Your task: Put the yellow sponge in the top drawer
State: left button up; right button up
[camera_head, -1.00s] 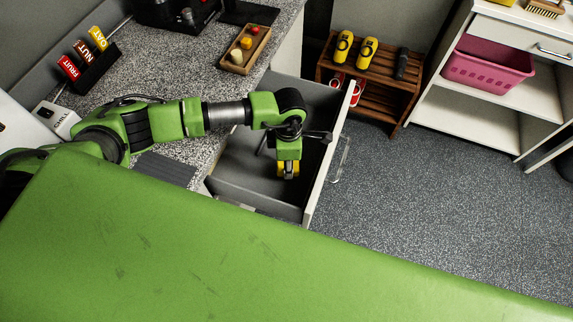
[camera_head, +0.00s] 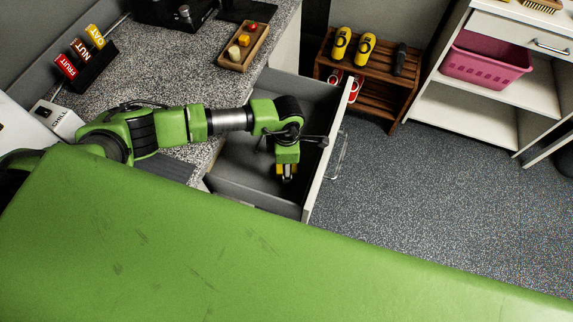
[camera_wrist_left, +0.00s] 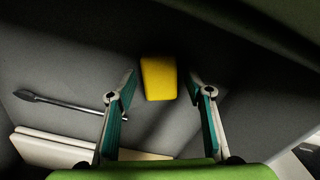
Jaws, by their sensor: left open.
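The yellow sponge (camera_wrist_left: 158,78) lies on the grey floor of the open top drawer (camera_head: 245,188). In the left wrist view it shows just beyond and between the two fingertips, with clear gaps on both sides. My left gripper (camera_head: 288,175) reaches down into the drawer, above the sponge. Its fingers (camera_wrist_left: 161,86) are spread apart with nothing between them. In the head view the gripper mostly covers the sponge, and only small yellow patches (camera_head: 279,169) show beside it. My right gripper is not in view.
A dark metal utensil (camera_wrist_left: 65,103) and a pale flat item (camera_wrist_left: 55,145) lie in the drawer. The drawer's white front (camera_head: 330,150) stands out over open floor. A wooden rack (camera_head: 372,85) stands beyond it. The counter holds a wooden tray (camera_head: 244,46).

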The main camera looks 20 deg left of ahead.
pick_arm(q)
jog(key=shift+r, duration=0.2)
notch_tip(320, 180, up, 12)
jog(key=b, duration=0.2)
